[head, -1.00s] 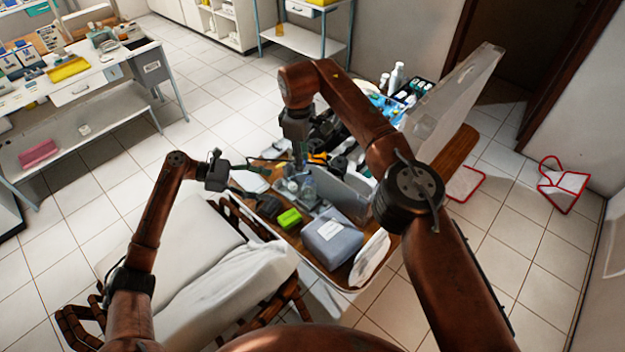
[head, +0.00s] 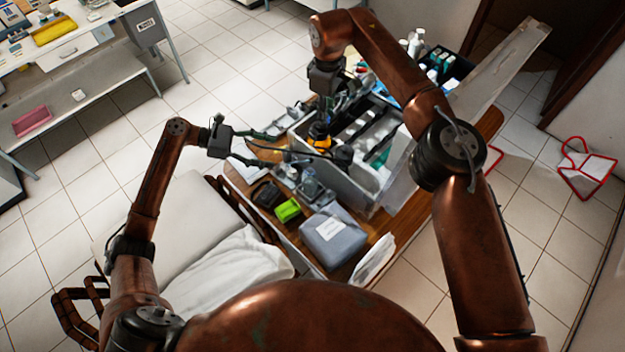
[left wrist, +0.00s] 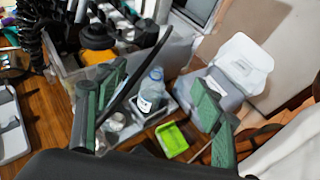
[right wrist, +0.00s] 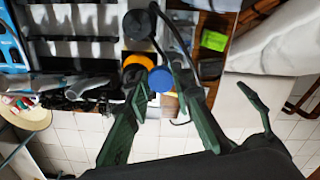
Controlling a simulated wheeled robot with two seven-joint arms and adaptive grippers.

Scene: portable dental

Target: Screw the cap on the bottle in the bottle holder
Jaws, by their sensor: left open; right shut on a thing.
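A clear bottle (left wrist: 152,85) with a pale label stands upright in the bottle holder (left wrist: 157,113), seen in the left wrist view; its open top shows no cap. In the head view the bottle (head: 310,187) is small, on the wooden tabletop. My right gripper (right wrist: 161,82) is shut on a round blue cap (right wrist: 160,78), high over the table's far side and away from the bottle. My left gripper (head: 272,147) is open and empty. Its green fingers spread to either side of the bottle in the left wrist view, with the bottle beyond the fingertips.
A lime-green box (head: 288,210) and a grey-blue pouch (head: 333,238) lie near the bottle. A grey divided case (head: 352,180) stands behind it. An orange-yellow object (head: 319,134) sits under my right gripper. A dark hose crosses above the table. A white-covered chair (head: 230,265) is in front.

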